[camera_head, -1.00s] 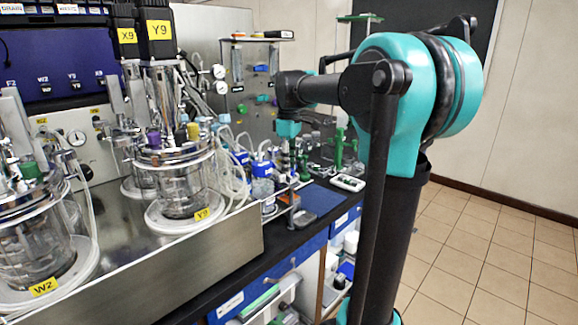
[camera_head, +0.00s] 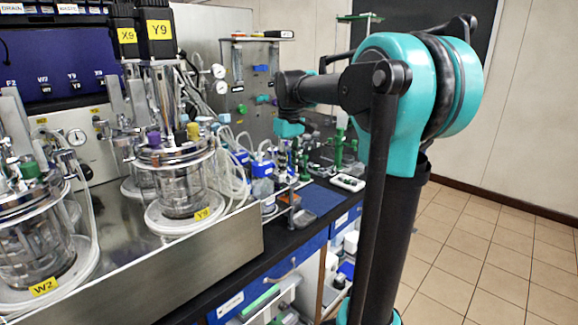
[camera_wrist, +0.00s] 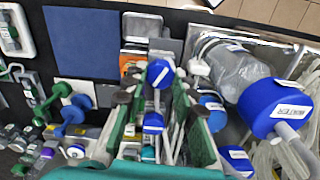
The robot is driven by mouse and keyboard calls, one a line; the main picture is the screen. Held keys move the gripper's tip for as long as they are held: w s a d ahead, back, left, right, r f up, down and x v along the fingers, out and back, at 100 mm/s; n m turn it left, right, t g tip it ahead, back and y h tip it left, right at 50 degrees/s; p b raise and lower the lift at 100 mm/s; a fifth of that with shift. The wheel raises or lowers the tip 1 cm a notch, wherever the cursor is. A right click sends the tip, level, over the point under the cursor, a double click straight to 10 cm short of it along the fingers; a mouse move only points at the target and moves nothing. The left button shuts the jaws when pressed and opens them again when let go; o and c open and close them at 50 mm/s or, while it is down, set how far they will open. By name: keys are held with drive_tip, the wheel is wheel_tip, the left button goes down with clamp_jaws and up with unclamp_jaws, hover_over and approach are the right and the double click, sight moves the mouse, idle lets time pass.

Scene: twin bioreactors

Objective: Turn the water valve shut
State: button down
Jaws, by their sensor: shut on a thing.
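In the wrist view my gripper (camera_wrist: 160,82) reaches down with its two green-padded fingers on either side of a blue valve knob (camera_wrist: 160,72). The fingers are shut on this knob, which I take for the water valve; no label on it is readable. A second blue knob (camera_wrist: 153,122) with a white label shows lower between the fingers. In the head view the teal wrist of my arm (camera_head: 290,129) is above the crowded bench beside the rig; the fingertips and the valve cannot be made out there.
Green-handled fittings (camera_wrist: 75,100) stand to the left. A blue mat (camera_wrist: 80,42) lies beyond. Glass reactor Y9 (camera_head: 185,185) stands left of the arm.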

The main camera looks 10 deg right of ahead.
sight(289, 170)
drive_tip(key=m, duration=1.2)
idle(0.6)
drive_tip(key=c, duration=1.2)
unclamp_jaws()
wheel_tip(289, 170, up, 12)
